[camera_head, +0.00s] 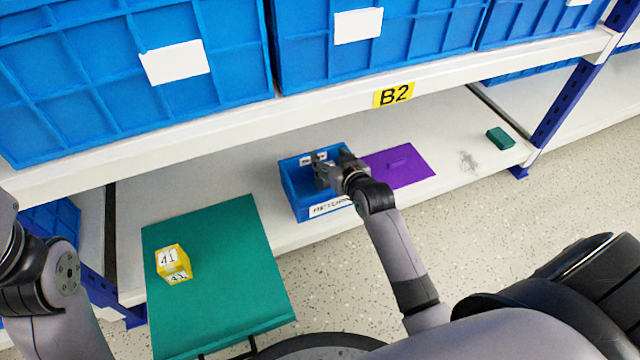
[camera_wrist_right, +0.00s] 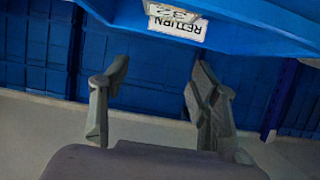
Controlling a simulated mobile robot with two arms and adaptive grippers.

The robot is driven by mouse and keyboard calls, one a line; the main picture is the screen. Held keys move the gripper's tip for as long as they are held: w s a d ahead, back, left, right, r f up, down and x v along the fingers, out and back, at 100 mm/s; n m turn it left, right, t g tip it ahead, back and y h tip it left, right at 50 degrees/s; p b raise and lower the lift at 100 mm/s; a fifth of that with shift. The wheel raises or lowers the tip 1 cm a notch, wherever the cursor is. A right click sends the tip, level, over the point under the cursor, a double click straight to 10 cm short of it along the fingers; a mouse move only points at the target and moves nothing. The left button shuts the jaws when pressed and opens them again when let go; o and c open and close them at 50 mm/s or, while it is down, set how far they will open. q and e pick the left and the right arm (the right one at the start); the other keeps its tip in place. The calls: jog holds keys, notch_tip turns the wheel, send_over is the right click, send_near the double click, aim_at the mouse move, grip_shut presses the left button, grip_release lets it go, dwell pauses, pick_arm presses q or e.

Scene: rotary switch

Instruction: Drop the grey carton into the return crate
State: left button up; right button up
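The blue return crate (camera_head: 293,193) stands on the lower shelf, with a white RETURN label on its front. My right gripper (camera_head: 322,176) is over the crate's opening and hides part of its inside. In the right wrist view its two fingers (camera_wrist_right: 155,95) are apart with nothing between them. A small grey thing with white labels (camera_head: 308,160), seemingly the grey carton, shows at the crate's back, partly hidden by the gripper. A grey-edged "32" label (camera_wrist_right: 172,13) shows beside the RETURN label in the wrist view. My left arm shows at the left edge, its gripper out of view.
A yellow "41" box (camera_head: 174,262) sits on a green surface (camera_head: 220,225) in front left. A purple mat (camera_head: 418,172) with a small purple piece lies right of the crate. A small green box (camera_head: 500,138) stands farther right. The upper shelf edge (camera_head: 250,115) runs above.

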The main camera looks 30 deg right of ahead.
jog(key=shift+o, duration=1.3)
jog(key=shift+s, duration=0.15)
jog(key=v, duration=1.1)
jog(key=shift+s, duration=0.4)
jog(key=shift+r, duration=0.1)
